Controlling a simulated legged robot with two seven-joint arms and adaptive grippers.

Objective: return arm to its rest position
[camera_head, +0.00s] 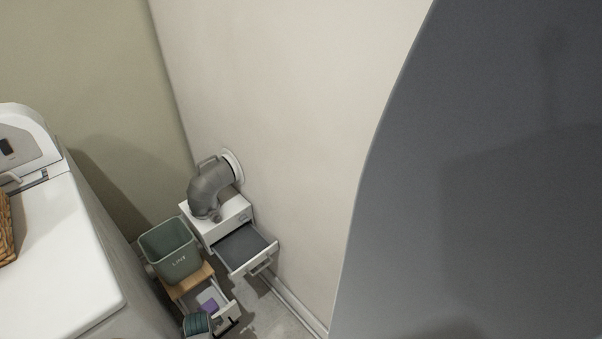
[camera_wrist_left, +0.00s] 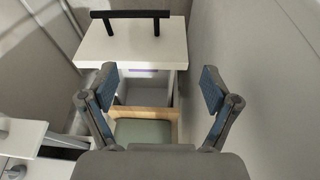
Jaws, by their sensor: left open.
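My left gripper (camera_wrist_left: 158,88) shows in the left wrist view with its two blue-padded fingers spread wide and nothing between them. Beyond the fingers is a white panel (camera_wrist_left: 135,42) with a black bar handle (camera_wrist_left: 130,15). A wooden edge (camera_wrist_left: 145,112) and a grey-green surface (camera_wrist_left: 142,131) lie lower, between the fingers. My right gripper shows in neither view.
In the head view, a white appliance (camera_head: 62,255) stands at left with a wicker basket (camera_head: 5,235). A large grey surface (camera_head: 480,200) fills the right.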

